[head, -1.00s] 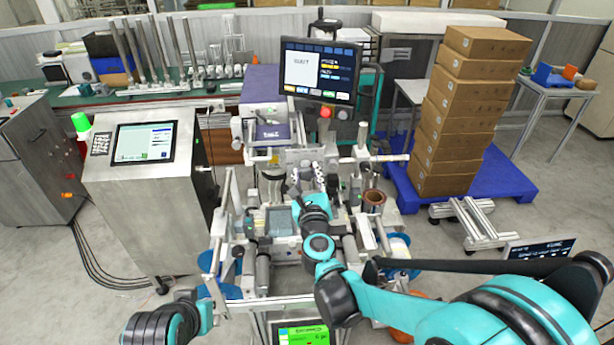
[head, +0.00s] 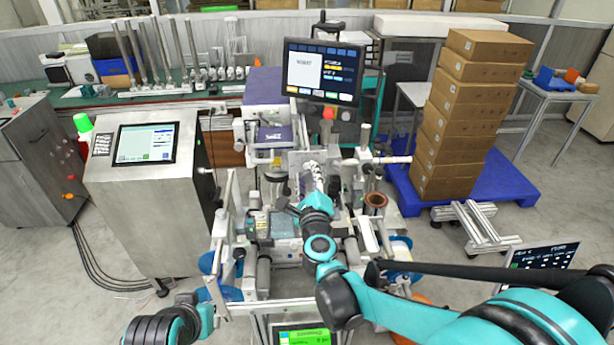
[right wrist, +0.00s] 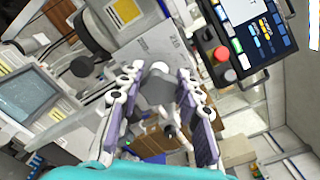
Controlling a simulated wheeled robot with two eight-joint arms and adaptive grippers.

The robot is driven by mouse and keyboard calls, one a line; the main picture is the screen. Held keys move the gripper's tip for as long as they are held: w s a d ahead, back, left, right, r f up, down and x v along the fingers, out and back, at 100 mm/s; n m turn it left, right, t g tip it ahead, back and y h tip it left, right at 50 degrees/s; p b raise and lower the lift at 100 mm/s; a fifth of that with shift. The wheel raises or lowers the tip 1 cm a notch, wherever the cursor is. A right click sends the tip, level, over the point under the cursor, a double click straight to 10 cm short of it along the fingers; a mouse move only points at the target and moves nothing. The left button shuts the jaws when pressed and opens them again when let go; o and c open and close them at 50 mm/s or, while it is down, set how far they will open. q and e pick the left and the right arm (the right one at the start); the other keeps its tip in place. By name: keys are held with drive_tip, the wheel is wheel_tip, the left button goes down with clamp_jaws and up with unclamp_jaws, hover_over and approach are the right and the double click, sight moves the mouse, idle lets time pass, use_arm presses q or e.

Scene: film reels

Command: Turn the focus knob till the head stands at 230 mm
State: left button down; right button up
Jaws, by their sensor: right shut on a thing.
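The grey focus knob (right wrist: 157,92) shows in the right wrist view between the two fingers of my right gripper (right wrist: 160,74). The right gripper is shut on the knob. A pale plate with small printed marks (right wrist: 160,44) stands just behind the knob; I cannot read the head's position from it. In the head view my right gripper (head: 311,176) reaches into the middle of the machine, and the knob is hidden there by the gripper and arm. The left gripper is out of view; only a black and teal part of my left arm shows at the bottom left.
A monitor (head: 320,72) stands above the machine, with a red button (head: 327,113) below it. A steel cabinet with a screen (head: 145,143) stands left. Stacked cartons (head: 465,110) stand on a blue pallet (head: 500,186) at right. A copper-coloured roll (head: 376,201) sits right of the gripper.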

drive_tip(key=shift+w+d+r, duration=0.1)
drive_tip(key=shift+d, duration=0.15)
idle(0.7)
drive_tip(key=o, duration=1.2)
drive_tip(key=shift+c, duration=0.2)
drive_tip(key=shift+d, duration=0.2)
drive_tip(key=shift+s+a, duration=0.2)
drive_tip(key=shift+s, duration=0.35)
drive_tip(key=s, duration=1.1)
drive_tip(key=shift+d, duration=0.15)
